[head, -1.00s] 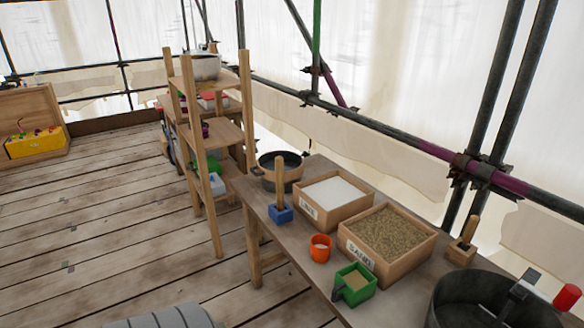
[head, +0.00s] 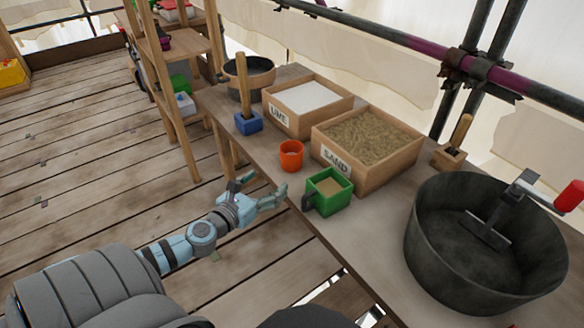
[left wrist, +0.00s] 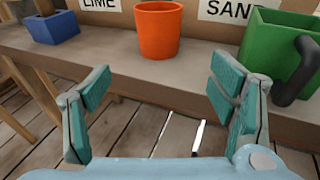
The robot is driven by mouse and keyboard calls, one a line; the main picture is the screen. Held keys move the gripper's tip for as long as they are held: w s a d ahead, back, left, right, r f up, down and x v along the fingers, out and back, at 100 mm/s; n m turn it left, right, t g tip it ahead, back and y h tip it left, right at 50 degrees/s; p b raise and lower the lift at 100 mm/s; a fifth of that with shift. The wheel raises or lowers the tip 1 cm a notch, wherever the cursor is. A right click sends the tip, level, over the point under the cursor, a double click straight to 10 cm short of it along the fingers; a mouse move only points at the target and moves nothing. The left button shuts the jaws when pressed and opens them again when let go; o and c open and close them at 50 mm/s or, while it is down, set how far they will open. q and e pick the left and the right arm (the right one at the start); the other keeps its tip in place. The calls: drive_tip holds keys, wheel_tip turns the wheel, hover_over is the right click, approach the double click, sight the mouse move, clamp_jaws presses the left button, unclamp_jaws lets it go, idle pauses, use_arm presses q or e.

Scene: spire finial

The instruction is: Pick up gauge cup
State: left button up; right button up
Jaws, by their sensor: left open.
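The small round orange cup (head: 291,158), which I take as the gauge cup, stands upright on the bench (head: 228,125) in front of the lime and sand boxes. It also shows upright at the top middle of the left wrist view (left wrist: 158,32). My left gripper (head: 264,186) is open and empty, just off the bench's front edge, short of the cup and not touching it. In the left wrist view its spread fingers (left wrist: 160,88) are on either side below the cup. My right gripper is not in view.
A green square measure (head: 328,192) with a dark handle stands right of the cup. Behind are the lime box (head: 306,102) and sand box (head: 366,140). A blue block with a wooden handle (head: 248,122) stands left. A large dark tub (head: 440,265) stands at right.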

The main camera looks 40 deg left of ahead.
sight(285, 165)
use_arm(q)
drive_tip(key=w, duration=0.2)
drive_tip(key=w+p, duration=0.1)
drive_tip(key=w, duration=0.2)
drive_tip(key=w+a+p, duration=0.1)
drive_tip(key=w, duration=0.1)
drive_tip(key=shift+w+f, duration=0.15)
drive_tip(key=shift+f, duration=0.15)
drive_tip(key=w, duration=0.6)
drive_tip(key=shift+a+f, duration=0.25)
drive_tip(key=shift+f, duration=0.05)
drive_tip(key=c, duration=1.2)
drive_tip(key=shift+r+p, duration=0.1)
drive_tip(key=shift+p, duration=0.2)
drive_tip(key=shift+c, duration=0.2)
